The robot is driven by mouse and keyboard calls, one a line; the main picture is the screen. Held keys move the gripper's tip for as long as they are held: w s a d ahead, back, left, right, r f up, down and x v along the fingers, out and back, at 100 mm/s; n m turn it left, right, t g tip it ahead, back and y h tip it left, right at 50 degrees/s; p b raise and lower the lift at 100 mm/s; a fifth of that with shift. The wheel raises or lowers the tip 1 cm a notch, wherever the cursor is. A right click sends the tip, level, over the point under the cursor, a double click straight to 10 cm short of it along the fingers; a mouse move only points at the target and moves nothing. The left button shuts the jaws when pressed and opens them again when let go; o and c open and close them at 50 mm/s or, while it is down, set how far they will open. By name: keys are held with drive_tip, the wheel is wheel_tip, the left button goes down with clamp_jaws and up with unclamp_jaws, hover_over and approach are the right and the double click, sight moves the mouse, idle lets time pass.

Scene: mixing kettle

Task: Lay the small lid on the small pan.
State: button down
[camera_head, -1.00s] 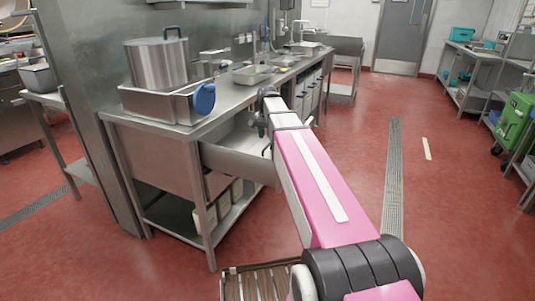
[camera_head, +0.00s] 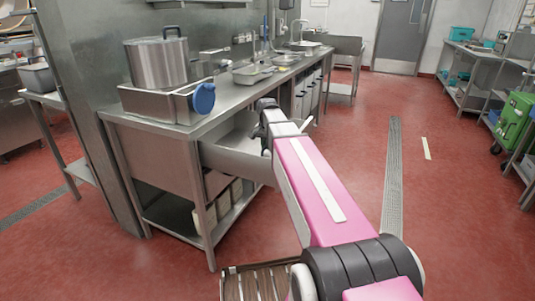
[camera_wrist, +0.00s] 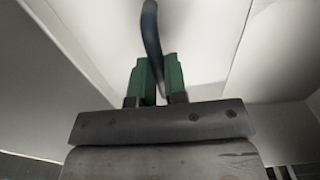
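In the wrist view my gripper (camera_wrist: 158,65) has green fingertips, close together on a dark curved handle (camera_wrist: 151,30) that runs down between them. Behind the handle is a pale flat surface (camera_wrist: 200,35); I cannot tell what it belongs to. In the head view my gripper is hidden beyond my pink forearm, near the open drawer (camera_head: 235,166) under the steel counter. A large pot (camera_head: 158,62) with a handled lid (camera_head: 155,40) stands on the burner unit at left. I cannot make out the small lid or small pan for certain.
The burner unit (camera_head: 165,101) with a blue knob (camera_head: 203,97) sits at the near end of the counter (camera_head: 232,97). Trays stand further along it. A green wheeled bin (camera_head: 515,120) is at far right. The red floor (camera_head: 465,225) right of my arm is clear.

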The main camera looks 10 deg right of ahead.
drive_tip(key=shift+r, duration=0.1)
drive_tip(key=shift+r, duration=2.4)
